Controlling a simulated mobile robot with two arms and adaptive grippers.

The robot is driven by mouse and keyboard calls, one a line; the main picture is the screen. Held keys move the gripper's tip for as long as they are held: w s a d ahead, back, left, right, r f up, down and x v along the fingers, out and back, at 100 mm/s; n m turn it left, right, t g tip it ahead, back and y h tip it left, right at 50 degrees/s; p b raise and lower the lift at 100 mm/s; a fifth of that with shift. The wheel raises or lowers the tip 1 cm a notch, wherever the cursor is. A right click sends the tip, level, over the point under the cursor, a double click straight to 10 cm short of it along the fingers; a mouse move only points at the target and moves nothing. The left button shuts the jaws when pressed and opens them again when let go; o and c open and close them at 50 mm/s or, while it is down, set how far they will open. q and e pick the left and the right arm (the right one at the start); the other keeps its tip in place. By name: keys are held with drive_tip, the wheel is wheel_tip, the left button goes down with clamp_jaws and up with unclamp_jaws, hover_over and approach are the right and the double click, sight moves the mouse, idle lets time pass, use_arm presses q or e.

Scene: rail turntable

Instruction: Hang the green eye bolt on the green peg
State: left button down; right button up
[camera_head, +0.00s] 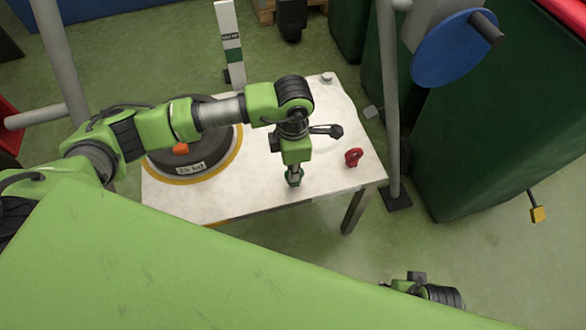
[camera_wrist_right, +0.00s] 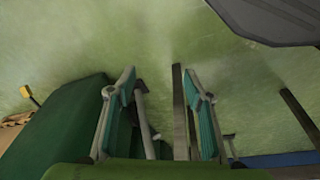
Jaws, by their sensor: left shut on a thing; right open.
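My left gripper (camera_head: 293,172) points down over the right half of the white table and is shut on a small dark green thing (camera_head: 294,180), which looks like the green eye bolt. The fingers hide much of it, and I cannot tell whether it touches the table top. A red eye bolt (camera_head: 353,157) stands apart on the table to the right of my left gripper. My right gripper (camera_wrist_right: 158,72) is open and empty in the right wrist view, with floor beyond its fingers. I cannot make out a green peg in either view.
A grey pole (camera_head: 390,100) stands at the table's right. A blue disc (camera_head: 455,48) and dark green cabinets (camera_head: 490,130) are further right.

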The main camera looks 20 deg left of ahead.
use_arm(q)
drive_tip(key=shift+f, duration=0.1)
use_arm(e)
drive_tip(key=shift+r, duration=0.1)
use_arm(q)
drive_tip(key=c, duration=2.2)
unclamp_jaws()
drive_tip(key=shift+o, duration=0.2)
use_arm(e)
drive_tip(key=shift+r, duration=0.3)
use_arm(q)
wheel_tip(320, 180, up, 14)
drive_tip(key=p, duration=0.2)
drive_tip(key=shift+s+a, duration=0.25)
drive_tip(key=shift+s, duration=0.1)
use_arm(e)
wheel_tip(320, 180, down, 7)
drive_tip(key=s, duration=0.1)
drive_tip(key=shift+s+f, duration=0.2)
use_arm(q)
drive_tip(key=shift+f, duration=0.1)
